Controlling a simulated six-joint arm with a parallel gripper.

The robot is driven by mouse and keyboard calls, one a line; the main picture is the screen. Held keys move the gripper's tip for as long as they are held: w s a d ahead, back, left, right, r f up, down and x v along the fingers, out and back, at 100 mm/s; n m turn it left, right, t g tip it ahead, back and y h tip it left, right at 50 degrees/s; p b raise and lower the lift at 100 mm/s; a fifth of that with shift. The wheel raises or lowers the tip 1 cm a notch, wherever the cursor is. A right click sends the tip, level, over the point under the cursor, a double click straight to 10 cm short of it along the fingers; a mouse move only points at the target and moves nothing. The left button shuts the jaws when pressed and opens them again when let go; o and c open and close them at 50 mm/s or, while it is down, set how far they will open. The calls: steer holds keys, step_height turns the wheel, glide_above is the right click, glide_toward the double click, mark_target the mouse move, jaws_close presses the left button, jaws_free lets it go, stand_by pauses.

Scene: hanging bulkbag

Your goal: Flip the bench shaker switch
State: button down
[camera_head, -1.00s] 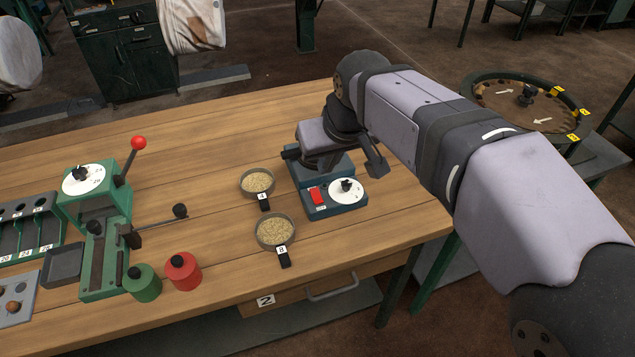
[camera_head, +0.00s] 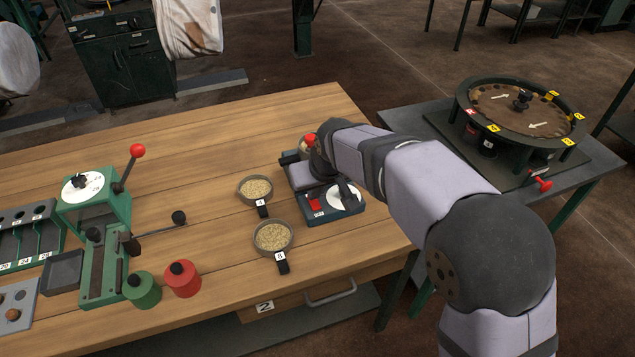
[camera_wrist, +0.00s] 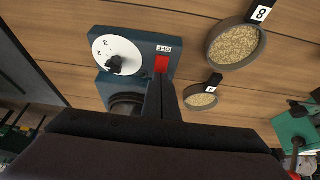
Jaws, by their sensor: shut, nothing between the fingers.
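The bench shaker (camera_head: 333,218) is a teal box on the wooden bench, with a white dial and a red switch (camera_head: 314,203) on its front panel. In the wrist view the shaker (camera_wrist: 140,44) shows its numbered dial, and the red switch (camera_wrist: 162,64) sits beside an "OFF" label. My arm hides the shaker's rear right part.
A round carousel (camera_head: 520,110) stands on a side table at right.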

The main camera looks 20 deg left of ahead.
steer(key=shift+w+a+f, duration=0.15)
steer(key=shift+w+f, duration=0.05)
steer(key=shift+f, duration=0.3)
